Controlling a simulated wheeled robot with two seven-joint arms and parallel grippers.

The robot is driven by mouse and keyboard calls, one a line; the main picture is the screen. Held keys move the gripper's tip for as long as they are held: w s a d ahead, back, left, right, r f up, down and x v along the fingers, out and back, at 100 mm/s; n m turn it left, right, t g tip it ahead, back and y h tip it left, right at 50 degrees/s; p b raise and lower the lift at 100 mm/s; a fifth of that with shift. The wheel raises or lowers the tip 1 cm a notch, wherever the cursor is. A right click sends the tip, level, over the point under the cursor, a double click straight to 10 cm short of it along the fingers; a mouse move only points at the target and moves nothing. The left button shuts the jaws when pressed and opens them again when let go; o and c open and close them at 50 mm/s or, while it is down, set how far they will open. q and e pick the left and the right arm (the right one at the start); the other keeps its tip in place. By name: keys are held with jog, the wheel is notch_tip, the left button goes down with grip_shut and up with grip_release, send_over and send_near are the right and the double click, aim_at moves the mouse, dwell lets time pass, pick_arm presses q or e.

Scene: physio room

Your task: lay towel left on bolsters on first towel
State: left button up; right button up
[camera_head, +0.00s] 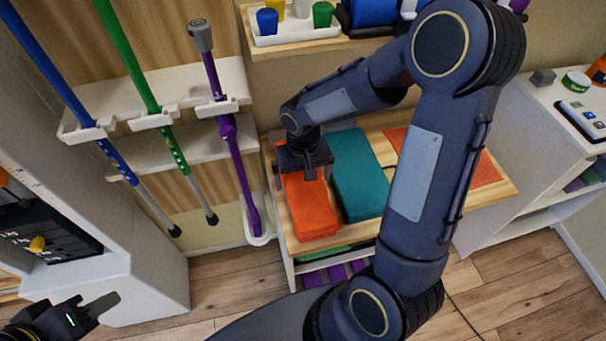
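An orange, soft-edged block (311,212), a folded towel or a bolster, lies at the left of a wooden shelf top. A similar teal block (360,178) lies beside it to the right. A flat orange piece (484,170) lies further right, partly behind my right arm; I cannot tell if it is a towel. My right gripper (309,174) points down at the far end of the orange block, at or touching it. Its fingers are mostly hidden, so its grip is unclear. My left gripper (98,305) is low at the left, away from the blocks, its opening unclear.
The wooden shelf top (290,238) has a narrow bare front edge. Blue, green and purple poles (237,165) hang in a white rack (190,88) at left. A white tray (293,36) with coloured cups stands behind. A white cabinet (540,120) stands at right.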

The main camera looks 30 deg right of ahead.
notch_tip(320, 180, up, 11)
jog(key=p, duration=0.1)
jog(key=s+a+r+t+y, duration=0.1)
jog(key=s+r+t+y, duration=0.1)
jog(key=s, duration=0.6)
jog(key=s+a+r+n+t+y, duration=0.1)
jog(key=s+r+t, duration=0.1)
jog(key=s, duration=0.6)
jog(key=shift+r+t+y, duration=0.35)
jog(key=shift+t+y, duration=0.05)
jog(key=shift+t, duration=0.4)
